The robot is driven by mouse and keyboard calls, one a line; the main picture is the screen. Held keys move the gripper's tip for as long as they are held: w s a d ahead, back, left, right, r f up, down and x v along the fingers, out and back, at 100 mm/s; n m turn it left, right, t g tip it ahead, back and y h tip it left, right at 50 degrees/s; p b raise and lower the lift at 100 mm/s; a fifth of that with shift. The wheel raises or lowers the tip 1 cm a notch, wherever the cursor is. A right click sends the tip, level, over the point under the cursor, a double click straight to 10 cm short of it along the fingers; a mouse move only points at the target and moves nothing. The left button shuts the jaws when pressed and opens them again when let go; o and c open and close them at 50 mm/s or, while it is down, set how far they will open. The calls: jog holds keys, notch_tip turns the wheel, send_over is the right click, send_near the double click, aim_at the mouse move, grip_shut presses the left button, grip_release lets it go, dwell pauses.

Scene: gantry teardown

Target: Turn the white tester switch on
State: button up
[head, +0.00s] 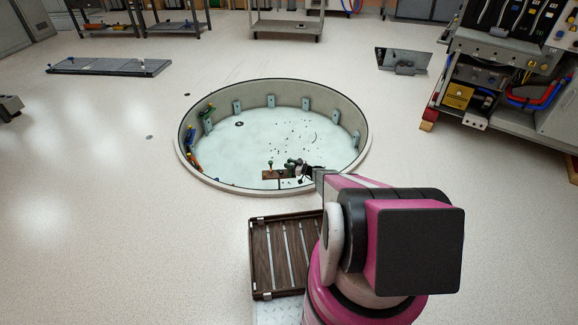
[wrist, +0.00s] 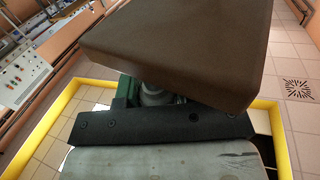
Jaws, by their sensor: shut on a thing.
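My gripper (head: 308,172) is at the near rim of the round pit, largely hidden behind my arm in the head view. It appears shut on a brown block (wrist: 180,50), which fills the upper middle of the wrist view at a tilt. A green and grey part (wrist: 150,92) shows just under the block. The jaw contact is hidden. A brown piece (head: 275,175) with green parts also shows beside the gripper in the head view. A light panel with knobs and buttons (wrist: 25,72) stands at the wrist view's left; I cannot make out a white tester switch on it.
The round pit (head: 370,150) has a pale floor and several brackets around its wall. A brown slatted tray (head: 252,262) lies nearest me. An equipment bench (head: 490,105) stands at right. A grey panel (head: 110,66) lies at far left. Open floor surrounds the pit.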

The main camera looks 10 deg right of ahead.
jog(key=shift+m+t+h, duration=0.7)
jog(key=shift+t, duration=0.2)
jog(key=o, duration=0.9)
jog(key=shift+w, duration=0.1)
